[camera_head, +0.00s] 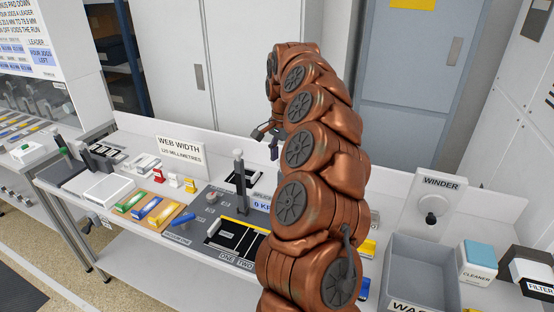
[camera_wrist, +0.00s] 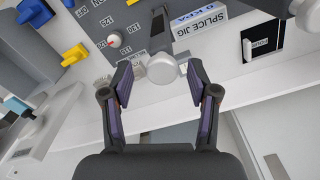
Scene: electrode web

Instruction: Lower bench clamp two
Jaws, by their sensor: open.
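In the head view, the splice jig (camera_head: 238,238) is a dark plate with labels ONE and TWO at its front edge; my arm covers its right side. A dark upright post with a grey top (camera_head: 239,170) stands at its back. I cannot tell which clamp this is. In the wrist view, a round grey knob (camera_wrist: 162,68) on a dark bar lies just beyond and between the fingertips of my gripper (camera_wrist: 160,82). The gripper is open and empty, and no contact shows. In the head view my gripper (camera_head: 268,135) is partly hidden behind my arm.
A grey bin (camera_head: 422,270), a winder (camera_head: 432,205) and a cleaner box (camera_head: 477,262) stand at the right. An orange tray (camera_head: 150,222) with coloured pieces and a web width sign (camera_head: 180,150) are left. The wrist view shows a dial (camera_wrist: 114,40) and yellow parts (camera_wrist: 75,54).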

